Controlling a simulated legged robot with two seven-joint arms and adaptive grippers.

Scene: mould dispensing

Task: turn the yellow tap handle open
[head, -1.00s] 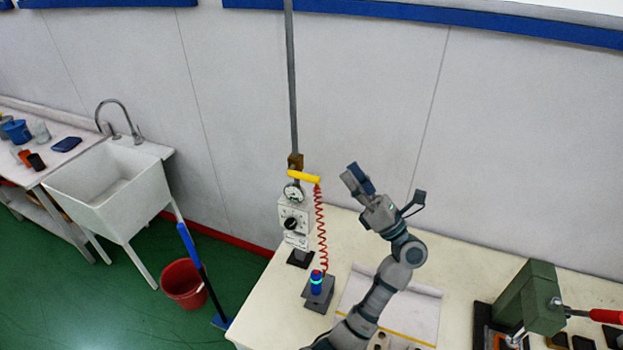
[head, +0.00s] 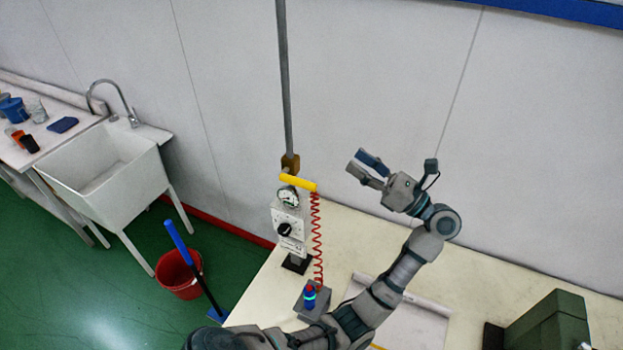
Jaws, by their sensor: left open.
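The yellow tap handle (head: 298,183) sits on a brass valve (head: 290,163) at the foot of a grey vertical pipe. It lies roughly level, pointing to the right and slightly down. My left gripper (head: 360,165) is open and empty, to the right of the handle with a clear gap between them. Its fingers point left, toward the handle. My right gripper is not in view.
Below the handle stand a round gauge (head: 288,195), a dispenser box with a black knob (head: 288,223) and a red coiled hose (head: 317,240). A green press (head: 545,325) is at the lower right.

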